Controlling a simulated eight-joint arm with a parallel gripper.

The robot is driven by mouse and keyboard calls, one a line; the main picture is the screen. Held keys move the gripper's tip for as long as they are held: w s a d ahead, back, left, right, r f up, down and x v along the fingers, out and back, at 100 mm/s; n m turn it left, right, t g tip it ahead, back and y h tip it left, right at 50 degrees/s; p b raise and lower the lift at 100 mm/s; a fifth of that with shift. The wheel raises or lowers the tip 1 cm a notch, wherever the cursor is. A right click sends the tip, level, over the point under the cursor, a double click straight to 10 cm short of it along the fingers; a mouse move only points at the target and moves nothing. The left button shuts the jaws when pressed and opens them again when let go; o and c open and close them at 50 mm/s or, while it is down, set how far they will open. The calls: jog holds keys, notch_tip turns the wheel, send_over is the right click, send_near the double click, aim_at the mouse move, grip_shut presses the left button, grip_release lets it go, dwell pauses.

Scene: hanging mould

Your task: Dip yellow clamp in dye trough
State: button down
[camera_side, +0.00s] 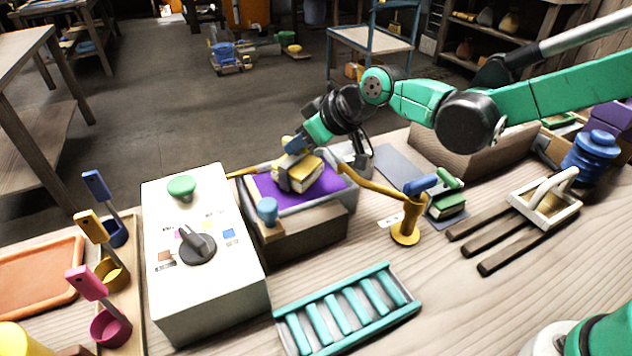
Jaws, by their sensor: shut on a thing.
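The yellow clamp (305,176), a yellow and pale block-like piece, is at my gripper (297,150), which is shut on it. The clamp is over the purple dye (268,190) in the grey-walled dye trough (338,199). Its lower part is at or very near the purple surface; I cannot tell whether it touches. My gripper comes down from the upper right and partly hides the clamp's top and the trough's back edge.
A yellow bar on a stand (406,228) with a blue handle runs at the trough's right. A white control box (190,285) stands left, a teal rack (345,308) in front. A green clamp (447,206) and a white-handled frame (545,207) lie right.

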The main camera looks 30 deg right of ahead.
aim_at(304, 165)
jog(key=shift+f, duration=2.5)
dwell(1.8)
jog(key=shift+r, duration=3.5)
